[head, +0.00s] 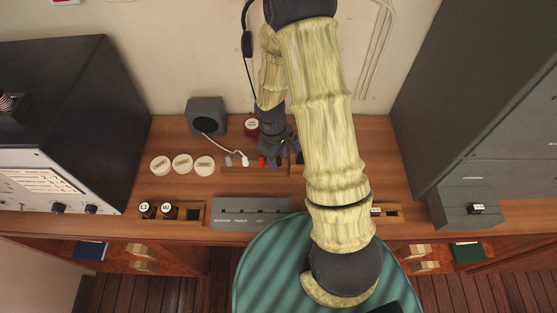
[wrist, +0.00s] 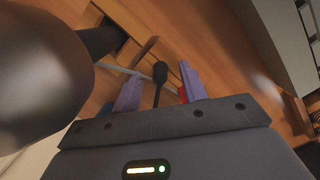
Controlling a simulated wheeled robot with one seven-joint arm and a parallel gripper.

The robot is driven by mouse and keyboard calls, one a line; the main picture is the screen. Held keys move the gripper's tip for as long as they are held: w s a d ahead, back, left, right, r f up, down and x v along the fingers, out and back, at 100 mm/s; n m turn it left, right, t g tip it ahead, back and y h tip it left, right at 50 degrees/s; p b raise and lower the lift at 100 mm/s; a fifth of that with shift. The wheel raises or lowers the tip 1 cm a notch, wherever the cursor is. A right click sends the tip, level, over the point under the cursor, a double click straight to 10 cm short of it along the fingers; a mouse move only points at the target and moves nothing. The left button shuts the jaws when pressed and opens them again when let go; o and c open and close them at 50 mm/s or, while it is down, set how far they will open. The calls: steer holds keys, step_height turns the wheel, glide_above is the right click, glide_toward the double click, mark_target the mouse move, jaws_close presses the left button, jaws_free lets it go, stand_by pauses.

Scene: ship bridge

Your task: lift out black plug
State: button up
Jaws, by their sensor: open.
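My gripper (head: 276,160) is over the desk, at the wooden rack (head: 234,170), with my arm covering part of the view. In the wrist view my gripper (wrist: 161,84) is open, with its two purple fingers apart. The black plug (wrist: 160,72) shows between the fingers, with a rounded dark head and a thin stem. I cannot tell whether a finger touches it. A red plug (head: 262,161) stands beside the fingers at their left; in the wrist view a red piece (wrist: 183,94) is partly hidden by the right finger. The plug's lower end is unclear.
A dark red jar (head: 251,126) stands just behind my gripper. A grey speaker box (head: 206,115) with a white cable and several white discs (head: 182,164) lie to the left. A grey panel (head: 252,211) is in front. A large dark rounded shape (wrist: 40,80) fills the wrist view's left.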

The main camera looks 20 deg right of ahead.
jaws_close()
steer(key=shift+r, duration=0.1)
stand_by(0.3)
step_height(320, 180, up, 10)
steer(key=shift+f+b, duration=0.1)
steer(key=shift+b, duration=0.7)
